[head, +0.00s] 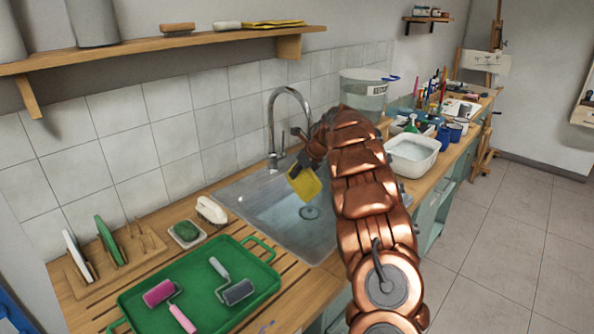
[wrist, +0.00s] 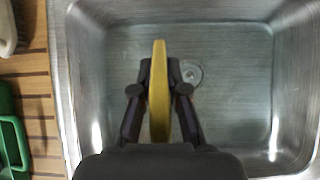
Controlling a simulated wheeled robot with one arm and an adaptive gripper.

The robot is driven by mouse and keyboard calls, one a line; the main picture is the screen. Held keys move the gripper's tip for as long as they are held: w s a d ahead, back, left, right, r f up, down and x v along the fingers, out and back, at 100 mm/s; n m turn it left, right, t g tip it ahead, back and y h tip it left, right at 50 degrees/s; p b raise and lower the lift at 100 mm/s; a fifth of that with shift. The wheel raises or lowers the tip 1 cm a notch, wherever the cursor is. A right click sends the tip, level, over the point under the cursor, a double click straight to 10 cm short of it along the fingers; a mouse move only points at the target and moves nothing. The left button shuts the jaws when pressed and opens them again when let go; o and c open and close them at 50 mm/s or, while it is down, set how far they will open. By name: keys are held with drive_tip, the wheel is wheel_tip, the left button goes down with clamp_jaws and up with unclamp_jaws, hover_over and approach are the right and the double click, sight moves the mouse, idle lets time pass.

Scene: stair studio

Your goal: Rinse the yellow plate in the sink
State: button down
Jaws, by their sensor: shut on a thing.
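The yellow plate (head: 304,184) is held on edge over the steel sink (head: 252,207). My gripper (head: 300,164) is shut on it, under the arched tap (head: 273,127). In the wrist view my gripper (wrist: 159,92) pinches the yellow plate (wrist: 159,105), seen edge-on between its two fingers. The sink basin (wrist: 232,60) lies below, with its round drain (wrist: 191,74) just right of the plate. The arm hides part of the sink's right side in the head view. I cannot tell whether water runs from the tap.
A green tray (head: 206,310) with paint rollers lies at the front left. A rack (head: 128,260) holds a white and a green plate. A brush (head: 211,210) and a sponge dish (head: 187,234) sit left of the sink. A white basin (head: 413,154) stands to the right.

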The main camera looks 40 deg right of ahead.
wheel_tip(320, 180, down, 16)
drive_tip(key=b, duration=0.9)
drive_tip(key=shift+r+b, duration=0.25)
drive_tip(key=shift+b, duration=0.05)
idle(2.0)
drive_tip(key=shift+r+p, duration=6.55)
drive_tip(key=shift+r, duration=3.45)
